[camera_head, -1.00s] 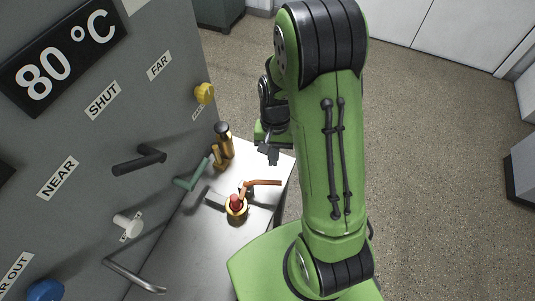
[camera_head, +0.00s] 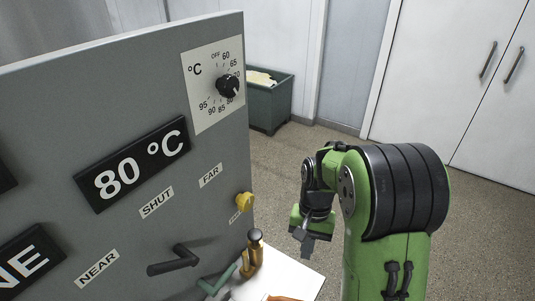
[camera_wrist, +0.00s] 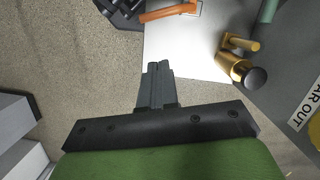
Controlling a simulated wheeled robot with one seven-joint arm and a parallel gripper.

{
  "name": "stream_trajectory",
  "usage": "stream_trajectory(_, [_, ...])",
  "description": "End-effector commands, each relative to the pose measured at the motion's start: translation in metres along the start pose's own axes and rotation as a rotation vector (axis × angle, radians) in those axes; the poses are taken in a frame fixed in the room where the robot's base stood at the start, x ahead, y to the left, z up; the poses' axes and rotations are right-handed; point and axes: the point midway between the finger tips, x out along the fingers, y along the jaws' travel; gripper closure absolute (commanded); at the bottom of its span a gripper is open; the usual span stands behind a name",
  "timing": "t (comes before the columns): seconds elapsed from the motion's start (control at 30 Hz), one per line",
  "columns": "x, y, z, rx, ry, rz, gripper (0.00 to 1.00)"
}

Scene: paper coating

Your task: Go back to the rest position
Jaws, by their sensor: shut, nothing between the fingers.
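My gripper (camera_head: 307,244) hangs from my green arm in the head view, over the floor to the right of the white table. In the wrist view my gripper (camera_wrist: 158,66) has its grey fingers together with nothing between them. Its fingertips appear near the table's edge, apart from the orange handle and the brass fitting.
A grey machine panel (camera_head: 60,120) with an 80 °C display (camera_head: 133,165), a dial (camera_head: 228,86) and levers stands at left. A brass fitting (camera_head: 254,247) is above the white table (camera_head: 285,272). A green bin (camera_head: 272,108) is behind. Open floor lies right.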

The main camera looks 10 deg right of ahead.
Motion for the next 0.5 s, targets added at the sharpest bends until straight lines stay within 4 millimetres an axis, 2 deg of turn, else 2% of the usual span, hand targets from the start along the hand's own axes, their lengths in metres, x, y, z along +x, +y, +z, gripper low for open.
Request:
stream_trajectory(0.07, [-0.003, 0.0, 0.002, -0.006, 0.009, -0.003, 1.0])
stream_trajectory(0.17, [-0.024, -0.001, 0.016, -0.055, 0.073, -0.021, 1.0])
stream_trajectory(0.3, [-0.069, 0.005, 0.062, -0.19, 0.248, -0.056, 1.0])
stream_trajectory(0.4, [-0.09, 0.013, 0.097, -0.291, 0.381, -0.071, 1.0])
stream_trajectory(0.5, [-0.101, 0.025, 0.13, -0.384, 0.511, -0.077, 1.0])
